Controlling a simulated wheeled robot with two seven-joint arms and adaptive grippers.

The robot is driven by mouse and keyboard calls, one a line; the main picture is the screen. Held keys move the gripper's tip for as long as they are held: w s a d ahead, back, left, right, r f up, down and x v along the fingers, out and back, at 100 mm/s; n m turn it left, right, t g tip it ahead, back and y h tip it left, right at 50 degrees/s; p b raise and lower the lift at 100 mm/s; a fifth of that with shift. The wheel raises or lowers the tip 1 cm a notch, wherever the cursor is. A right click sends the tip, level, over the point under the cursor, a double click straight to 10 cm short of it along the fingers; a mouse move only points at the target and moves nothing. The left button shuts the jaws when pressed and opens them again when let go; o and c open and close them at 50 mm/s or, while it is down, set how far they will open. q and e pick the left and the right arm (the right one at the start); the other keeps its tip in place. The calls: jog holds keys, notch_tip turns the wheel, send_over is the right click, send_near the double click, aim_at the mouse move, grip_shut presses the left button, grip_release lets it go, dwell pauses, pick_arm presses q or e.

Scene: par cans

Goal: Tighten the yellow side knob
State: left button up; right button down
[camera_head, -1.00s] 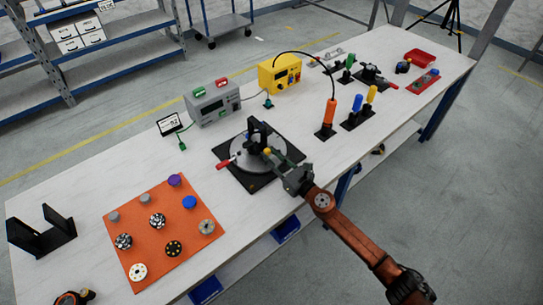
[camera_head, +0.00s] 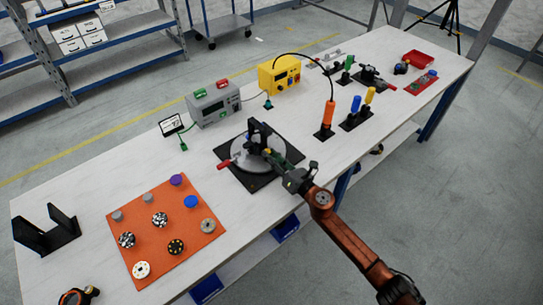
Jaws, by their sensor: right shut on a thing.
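The fixture is a grey round plate (camera_head: 246,162) on a black square base (camera_head: 228,152), with a black upright clamp block (camera_head: 256,134) on it. A red handle (camera_head: 226,163) sticks out at its left. My right gripper (camera_head: 276,160) reaches in from the lower right and is shut at the clamp's right side. The yellow side knob, seen there earlier, is now mostly hidden by the fingers; a small yellow spot (camera_head: 267,151) shows.
An orange mat (camera_head: 150,245) with several caps and discs lies at the left.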

jog(key=shift+m, duration=0.7)
jog(key=c, duration=1.7)
grip_release()
jog(key=shift+o, duration=0.2)
jog(key=shift+f, duration=0.1)
